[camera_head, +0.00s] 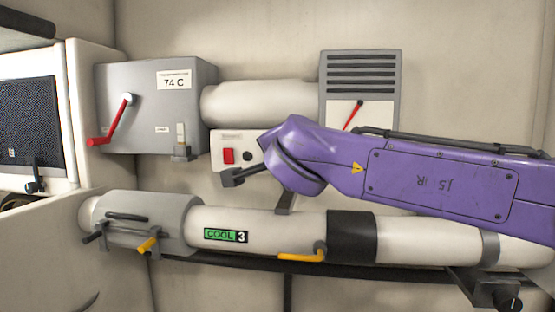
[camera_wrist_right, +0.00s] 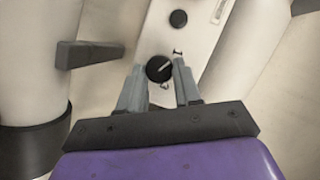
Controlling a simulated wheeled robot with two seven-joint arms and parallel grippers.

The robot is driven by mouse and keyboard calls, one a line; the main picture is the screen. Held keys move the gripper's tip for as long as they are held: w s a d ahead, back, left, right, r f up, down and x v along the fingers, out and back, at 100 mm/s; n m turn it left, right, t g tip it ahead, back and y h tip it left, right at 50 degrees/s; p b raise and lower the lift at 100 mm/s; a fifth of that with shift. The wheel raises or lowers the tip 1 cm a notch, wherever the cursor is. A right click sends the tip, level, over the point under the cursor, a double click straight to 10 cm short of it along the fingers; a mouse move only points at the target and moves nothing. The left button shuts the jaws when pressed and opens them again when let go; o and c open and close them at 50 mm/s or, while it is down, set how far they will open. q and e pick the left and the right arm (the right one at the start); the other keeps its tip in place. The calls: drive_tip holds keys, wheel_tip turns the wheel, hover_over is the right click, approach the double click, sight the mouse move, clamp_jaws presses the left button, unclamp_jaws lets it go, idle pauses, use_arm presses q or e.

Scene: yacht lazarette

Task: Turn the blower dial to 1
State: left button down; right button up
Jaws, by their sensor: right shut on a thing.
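The blower dial (camera_wrist_right: 155,72) is a round black knob with a white line, on a pale panel in the right wrist view. Its line points up and right, close to the printed 1 (camera_wrist_right: 178,52); exact alignment is hard to tell. The 3 (camera_wrist_right: 164,87) is printed below the knob. My right gripper (camera_wrist_right: 160,66) has its grey fingers on both sides of the dial and is shut on it. In the head view my purple right arm hides the dial, with part of the panel (camera_head: 236,137) showing left of it. My left gripper is out of view.
The panel has a red switch (camera_head: 228,156) and a black button (camera_head: 247,156). A grey box (camera_head: 140,80) with a red lever (camera_head: 98,141) stands left. A vent (camera_head: 385,90) is above my arm. A pipe (camera_head: 280,228) with yellow handles runs below.

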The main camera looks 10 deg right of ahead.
drive_tip(key=shift+f, duration=0.1)
idle(0.3)
drive_tip(key=o, duration=1)
drive_tip(key=shift+o, duration=0.2)
drive_tip(key=s+r+b, duration=0.2)
drive_tip(key=s+b, duration=0.2)
drive_tip(key=s, duration=0.6)
drive_tip(key=shift+s+a, duration=0.15)
drive_tip(key=shift+a, duration=0.15)
